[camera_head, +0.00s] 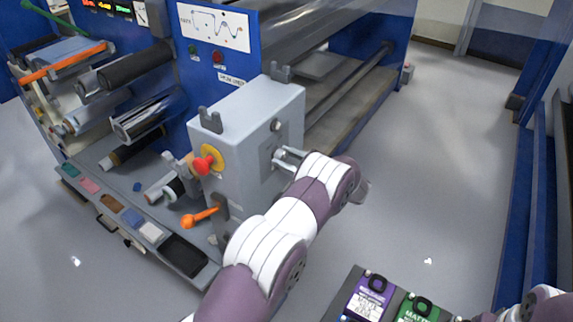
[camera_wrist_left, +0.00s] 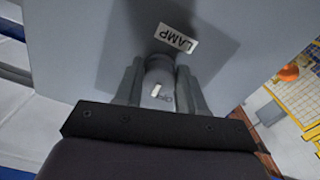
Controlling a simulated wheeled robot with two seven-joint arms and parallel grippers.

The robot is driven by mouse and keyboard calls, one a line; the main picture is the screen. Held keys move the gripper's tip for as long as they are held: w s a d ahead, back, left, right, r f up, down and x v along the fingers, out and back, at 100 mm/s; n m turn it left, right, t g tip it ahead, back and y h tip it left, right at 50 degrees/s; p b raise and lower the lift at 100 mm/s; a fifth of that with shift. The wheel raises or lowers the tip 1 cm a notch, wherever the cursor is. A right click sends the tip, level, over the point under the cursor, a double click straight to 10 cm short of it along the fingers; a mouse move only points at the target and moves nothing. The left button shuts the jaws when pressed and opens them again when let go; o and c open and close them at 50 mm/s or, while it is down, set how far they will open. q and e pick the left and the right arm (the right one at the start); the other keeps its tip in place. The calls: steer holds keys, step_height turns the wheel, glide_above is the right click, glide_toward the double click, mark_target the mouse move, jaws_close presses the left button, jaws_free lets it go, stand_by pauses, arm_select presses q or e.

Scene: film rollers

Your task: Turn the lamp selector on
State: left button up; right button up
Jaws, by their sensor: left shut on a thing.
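The lamp selector (camera_wrist_left: 158,84) is a grey round knob with a white pointer mark, on a grey panel under a tilted label reading LAMP (camera_wrist_left: 176,39). Small lettering beside the mark is too blurred to read surely. My left gripper (camera_wrist_left: 158,92) is shut on the selector, with one finger on each side of it. In the head view my left gripper (camera_head: 286,158) reaches the right face of the grey control box (camera_head: 245,135). Its fingers and arm hide the selector there.
Rollers (camera_head: 150,115) lie left. A dark tray (camera_head: 341,287) with purple and green packs is at the bottom. Floor is clear to the right.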

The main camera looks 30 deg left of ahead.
arm_select(q)
steer(key=m+b, duration=0.1)
steer(key=m, duration=0.1)
steer(key=shift+f+m, duration=0.1)
steer(key=shift+m, duration=0.3)
steer(key=shift+s+m, duration=0.1)
steer(key=shift+m, duration=1.7)
steer(key=o, duration=1.1)
steer(key=shift+c, duration=0.2)
